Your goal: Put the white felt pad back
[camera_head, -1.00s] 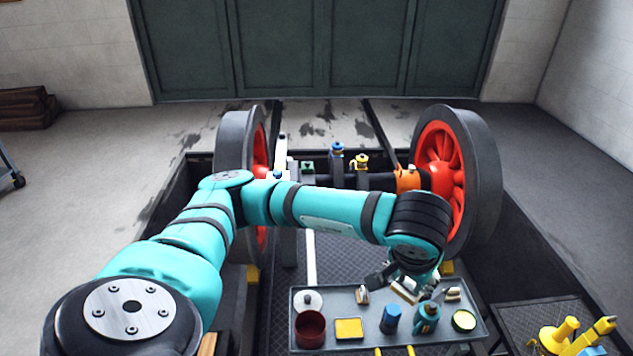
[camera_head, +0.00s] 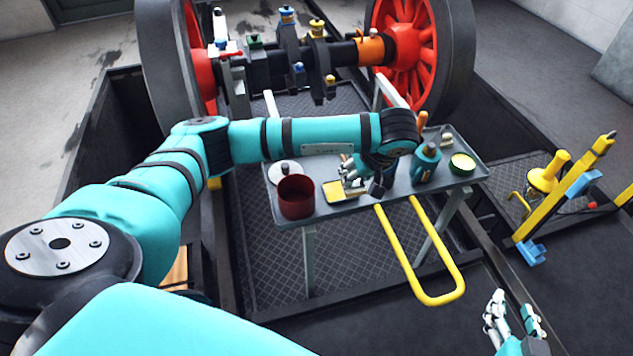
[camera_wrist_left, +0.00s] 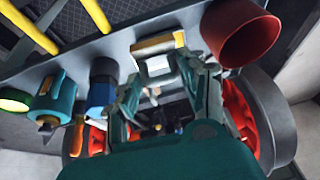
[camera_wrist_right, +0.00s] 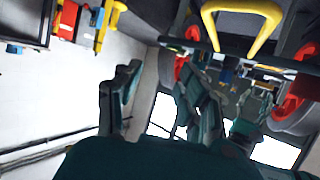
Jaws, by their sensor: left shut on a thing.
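My left gripper (camera_head: 352,178) is low over the tray, beside and partly over a yellow-topped flat piece (camera_head: 337,194). In the left wrist view its fingers (camera_wrist_left: 156,80) are shut on a small whitish block (camera_wrist_left: 153,66), which looks like the white felt pad. The block lies close against the yellow-orange piece (camera_wrist_left: 158,43); I cannot tell whether they touch. My right gripper (camera_head: 515,318) is at the lower right, away from the tray. Its fingers stand apart and empty in the right wrist view (camera_wrist_right: 160,95).
The grey tray (camera_head: 335,207) also holds a dark red cup (camera_head: 296,196), a white round lid (camera_head: 285,172), a teal oil can (camera_head: 427,163) and a green-rimmed tin (camera_head: 462,164). A yellow handle (camera_head: 436,299) juts forward. Red wheels (camera_head: 405,50) stand behind.

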